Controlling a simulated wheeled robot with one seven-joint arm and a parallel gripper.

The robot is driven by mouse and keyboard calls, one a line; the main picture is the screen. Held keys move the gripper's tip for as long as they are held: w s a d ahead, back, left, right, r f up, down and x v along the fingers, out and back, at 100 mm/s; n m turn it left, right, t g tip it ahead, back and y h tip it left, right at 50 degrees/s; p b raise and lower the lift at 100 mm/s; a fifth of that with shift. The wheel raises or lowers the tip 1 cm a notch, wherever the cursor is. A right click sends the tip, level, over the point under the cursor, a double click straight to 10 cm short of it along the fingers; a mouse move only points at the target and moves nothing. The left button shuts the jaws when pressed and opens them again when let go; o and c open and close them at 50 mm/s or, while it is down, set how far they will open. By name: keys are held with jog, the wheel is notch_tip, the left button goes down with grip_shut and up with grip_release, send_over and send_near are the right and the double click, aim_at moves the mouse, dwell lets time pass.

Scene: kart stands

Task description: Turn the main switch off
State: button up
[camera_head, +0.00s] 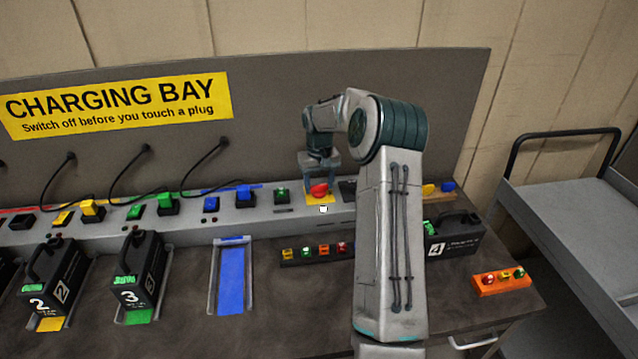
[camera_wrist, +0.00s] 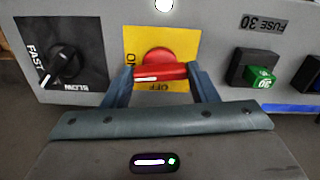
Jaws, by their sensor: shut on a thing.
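The main switch (camera_head: 319,189) is a red handle on a yellow plate on the front of the grey charging console. In the wrist view the red handle (camera_wrist: 165,71) lies level across the yellow plate (camera_wrist: 186,43), which is marked ON at its left and OFF at its bottom. The handle's white mark is at its left end, towards ON. My gripper (camera_head: 319,176) reaches down to the switch. In the wrist view its two fingers (camera_wrist: 161,78) sit at the two ends of the handle, shut on it.
A black FAST/SLOW dial (camera_wrist: 66,64) is left of the switch in the wrist view, and a green fuse (camera_wrist: 260,78) is right. A white lamp (camera_head: 323,209) is by the switch. Battery 3 (camera_head: 139,277), an empty blue bay (camera_head: 231,280) and battery 4 (camera_head: 455,236) stand on the bench.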

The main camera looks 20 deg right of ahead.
aim_at(319, 185)
jog(key=n, duration=1.2)
jog(key=shift+n+p, duration=0.3)
jog(key=shift+n, duration=1.7)
jog(key=o, duration=1)
notch_tip(319, 185, up, 14)
jog(key=shift+f+b, duration=0.1)
jog(key=shift+b, duration=0.75)
